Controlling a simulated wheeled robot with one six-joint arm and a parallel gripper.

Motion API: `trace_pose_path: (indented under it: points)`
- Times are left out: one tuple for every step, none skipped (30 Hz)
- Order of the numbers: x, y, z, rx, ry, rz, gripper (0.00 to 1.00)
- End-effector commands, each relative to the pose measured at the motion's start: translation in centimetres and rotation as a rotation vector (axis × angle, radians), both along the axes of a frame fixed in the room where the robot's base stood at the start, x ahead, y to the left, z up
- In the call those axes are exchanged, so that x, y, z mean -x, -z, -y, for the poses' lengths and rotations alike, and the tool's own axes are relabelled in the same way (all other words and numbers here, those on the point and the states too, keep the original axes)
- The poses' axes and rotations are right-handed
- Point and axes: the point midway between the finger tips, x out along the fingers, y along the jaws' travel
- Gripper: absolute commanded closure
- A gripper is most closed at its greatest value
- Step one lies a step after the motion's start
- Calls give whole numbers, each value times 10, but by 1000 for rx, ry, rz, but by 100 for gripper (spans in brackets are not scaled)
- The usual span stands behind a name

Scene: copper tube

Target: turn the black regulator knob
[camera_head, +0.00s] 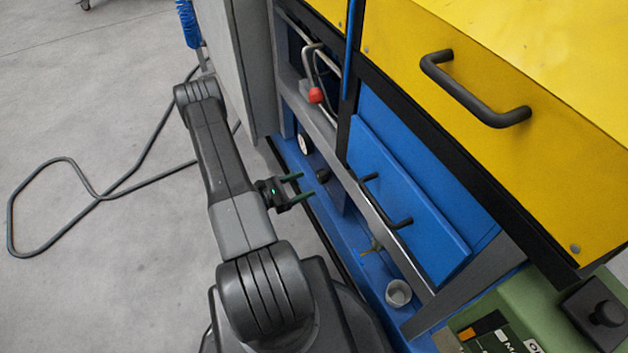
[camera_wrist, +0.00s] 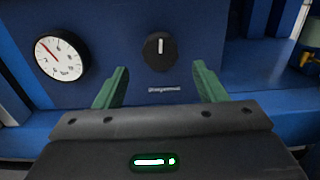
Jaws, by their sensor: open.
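The black regulator knob (camera_wrist: 158,51) is round with a white mark that points straight up. It sits on a blue panel (camera_wrist: 195,30), ahead of my gripper and between its fingers in the wrist view. The knob also shows small in the head view (camera_head: 322,176), to the right of the fingers. My gripper (camera_wrist: 160,85) has two green fingers, spread wide and empty. In the head view my gripper (camera_head: 297,187) reaches toward the panel from the left, with the fingertips short of the knob.
A white pressure gauge (camera_wrist: 62,55) is left of the knob; it shows in the head view too (camera_head: 304,144). A red ball handle (camera_head: 315,95) is above. A blue drawer (camera_head: 405,185) with a black handle and a small cup (camera_head: 398,293) are to the right. A dark hose (camera_head: 75,165) lies on the floor.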

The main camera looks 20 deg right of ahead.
Motion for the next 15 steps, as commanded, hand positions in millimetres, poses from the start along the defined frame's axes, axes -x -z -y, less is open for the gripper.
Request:
trace_pose_path:
  points:
    - [0,1,9,0,5,0,36]
    - [-1,1,13,0,4,0,36]
    - [-2,1,18,0,5,0,36]
    - [-2,1,22,0,4,1,36]
    - [-3,1,25,0,3,1,36]
    - [-3,1,30,-1,4,1,36]
    - [-4,1,33,-1,3,1,36]
    - [-4,1,36,-1,3,1,36]
    - [-5,1,39,-1,3,1,36]
    - [-5,1,41,-1,2,1,36]
    - [-6,1,43,0,1,0,36]
    - [-6,1,45,0,2,0,36]
    - [-6,0,46,0,2,0,36]
    - [-6,0,47,0,1,0,36]
    - [-6,0,48,0,0,0,36]
